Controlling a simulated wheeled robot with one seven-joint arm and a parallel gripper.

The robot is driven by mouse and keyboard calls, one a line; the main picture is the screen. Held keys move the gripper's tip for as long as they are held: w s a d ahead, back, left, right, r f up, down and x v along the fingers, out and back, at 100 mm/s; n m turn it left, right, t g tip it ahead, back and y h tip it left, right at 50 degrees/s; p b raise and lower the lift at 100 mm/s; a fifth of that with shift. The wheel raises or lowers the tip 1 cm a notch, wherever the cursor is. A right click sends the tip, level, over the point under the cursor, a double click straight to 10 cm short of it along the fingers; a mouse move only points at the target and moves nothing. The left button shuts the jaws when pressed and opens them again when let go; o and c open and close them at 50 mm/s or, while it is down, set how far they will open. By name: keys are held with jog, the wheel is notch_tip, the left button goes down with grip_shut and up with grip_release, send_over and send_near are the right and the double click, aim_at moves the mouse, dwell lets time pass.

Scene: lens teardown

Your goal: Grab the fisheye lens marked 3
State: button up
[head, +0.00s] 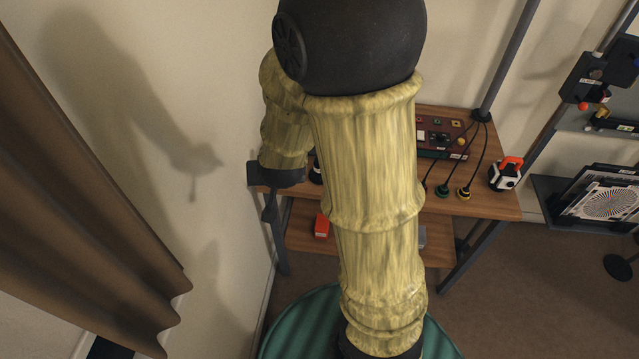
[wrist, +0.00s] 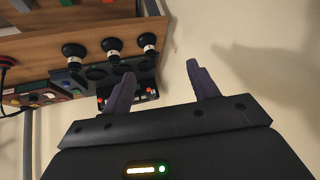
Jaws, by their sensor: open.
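Three dark round-topped lenses with pale bands stand in a row on the wooden table in the wrist view: a left one (wrist: 75,51), a middle one (wrist: 112,47) and a right one (wrist: 147,42). Their markings are too small to read, so I cannot tell which is number 3. My gripper (wrist: 158,77) is open, with nothing between its fingers, and apart from the lenses. In the head view my gripper (head: 270,207) hangs at the table's left edge. My arm hides most of the lens area there; a black-and-white piece (head: 316,172) shows beside it.
The wooden table (head: 500,207) has a lower shelf with a red box (head: 322,226). A dark red panel (head: 458,128), cables and a red-and-white device (head: 507,173) are on the tabletop. A dark holder (wrist: 125,78) is near the lenses. A wall and curtain (head: 70,190) lie left.

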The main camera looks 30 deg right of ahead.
jog(key=w+d+f+m+t+h+b, duration=0.1)
jog(key=d+f+m+h+b, duration=0.1)
jog(key=f+b, duration=0.4)
jog(key=w+d+f+m+t+h+b, duration=0.1)
jog(key=w+d+f+m+h+b, duration=0.1)
jog(key=d+f+h+b, duration=0.3)
notch_tip(320, 180, down, 4)
jog(key=shift+w+d+f+m+t+h+b, duration=0.1)
jog(key=shift+w+d+m+t+h+b, duration=0.15)
jog(key=shift+m+h+b, duration=0.45)
jog(key=shift+b, duration=0.3)
jog(key=x, duration=1.1)
jog(key=shift+d, duration=0.25)
jog(key=shift+w+d+f, duration=0.15)
jog(key=shift+w+d, duration=0.15)
jog(key=shift+r+x, duration=0.15)
jog(key=shift+x, duration=1.2)
jog(key=shift+r+x, duration=0.15)
jog(key=shift+x, duration=1.15)
jog(key=shift+d, duration=0.15)
